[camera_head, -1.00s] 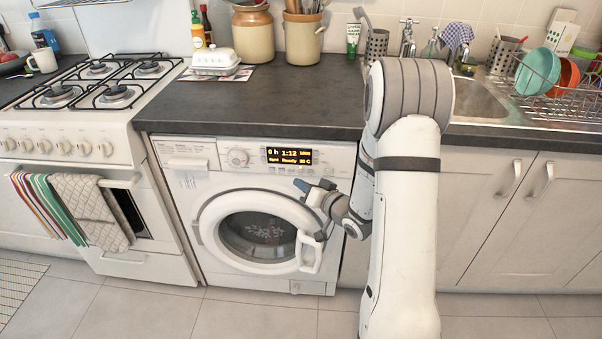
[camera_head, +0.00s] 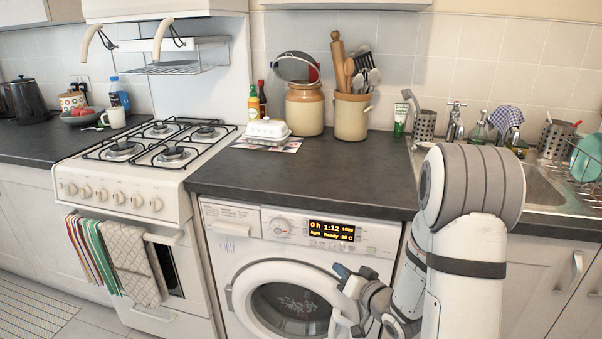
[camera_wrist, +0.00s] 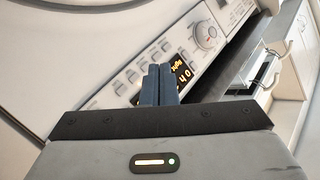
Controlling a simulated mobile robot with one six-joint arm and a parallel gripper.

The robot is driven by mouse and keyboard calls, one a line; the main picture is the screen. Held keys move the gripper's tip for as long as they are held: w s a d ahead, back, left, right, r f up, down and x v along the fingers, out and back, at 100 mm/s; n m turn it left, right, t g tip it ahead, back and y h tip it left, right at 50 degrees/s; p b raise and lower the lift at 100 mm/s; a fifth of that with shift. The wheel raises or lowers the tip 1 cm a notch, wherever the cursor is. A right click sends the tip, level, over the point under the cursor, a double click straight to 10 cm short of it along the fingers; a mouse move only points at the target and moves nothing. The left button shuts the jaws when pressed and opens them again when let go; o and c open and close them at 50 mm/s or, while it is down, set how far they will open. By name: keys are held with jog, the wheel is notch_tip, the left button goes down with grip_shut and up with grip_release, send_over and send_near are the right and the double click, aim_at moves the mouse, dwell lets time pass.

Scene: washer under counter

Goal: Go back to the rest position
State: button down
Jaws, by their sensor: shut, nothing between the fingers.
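My gripper (camera_head: 342,271) is in front of the washing machine (camera_head: 230,262), at the upper right of its round door (camera_head: 262,272). I cannot tell whether the fingertips touch the machine.
The dark counter (camera_head: 330,178) runs above the washer. A gas stove (camera_head: 125,190) with hanging towels (camera_head: 135,265) stands at the left. The sink (camera_head: 535,180) and dish rack (camera_head: 585,190) are at the right. Tiled floor (camera_head: 85,325) shows at the lower left.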

jog(key=s+d+r+g+h+p, duration=0.2)
jog(key=s+r+h+p, duration=0.15)
jog(key=r, duration=0.35)
jog(key=s+d+r+g+h+p, duration=0.25)
jog(key=r+h+p, duration=0.2)
jog(key=r, duration=0.25)
jog(key=s+a+r+n+g+p, duration=0.1)
jog(key=s+a+r+g+p, duration=0.1)
jog(key=s+r, duration=0.4)
jog(key=s+a+r+g+y+p, duration=0.1)
jog(key=s+r+g+p, duration=0.4)
jog(key=s, duration=0.8)
jog(key=shift+s+a+r+n, duration=0.2)
jog(key=shift+a+r+n, duration=0.2)
jog(key=shift+a+r, duration=0.45)
